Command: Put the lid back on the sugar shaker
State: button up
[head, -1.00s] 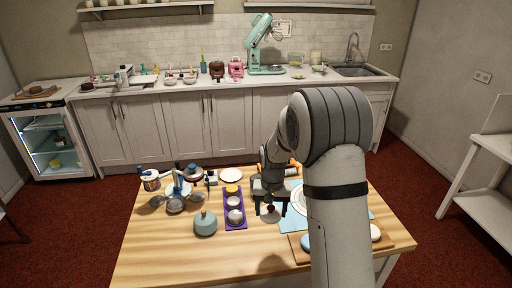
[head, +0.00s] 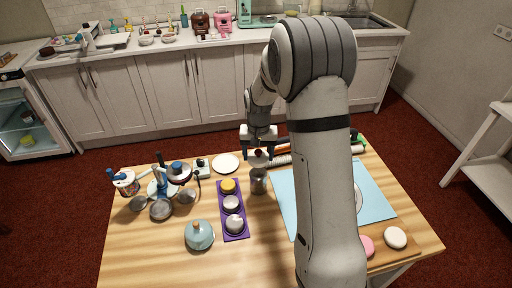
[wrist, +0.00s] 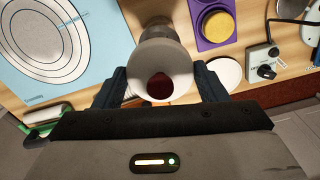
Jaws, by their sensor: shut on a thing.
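The lid (head: 258,161) is a pale grey dish-like piece with a dark red knob. My gripper (head: 258,152) is shut on it near the back middle of the table. In the wrist view the lid (wrist: 165,60) sits between the two dark fingers, knob towards the camera. The sugar shaker (head: 259,183), a grey metal cylinder, stands upright on the table just below the lid. In the wrist view part of the shaker (wrist: 160,31) shows past the lid, which hides the rest. The lid appears slightly above the shaker's top; I cannot tell if they touch.
A purple tray (head: 237,236) with round items stands left of the shaker. A white plate (head: 226,163) lies behind it, a teal lidded pot (head: 199,235) in front left. A blue mat (head: 283,190) lies to the right, partly behind my arm. Bare wood shows in front.

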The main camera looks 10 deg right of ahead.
aim_at(258, 172)
jog(key=shift+f+b, duration=1.3)
jog(key=shift+f, duration=1)
jog(key=shift+s+f, duration=0.15)
jog(key=shift+f+b, duration=1.05)
jog(key=shift+b, duration=0.35)
dwell(1.2)
jog(key=o, duration=1)
jog(key=shift+o, duration=0.5)
jog(key=shift+o, duration=0.7)
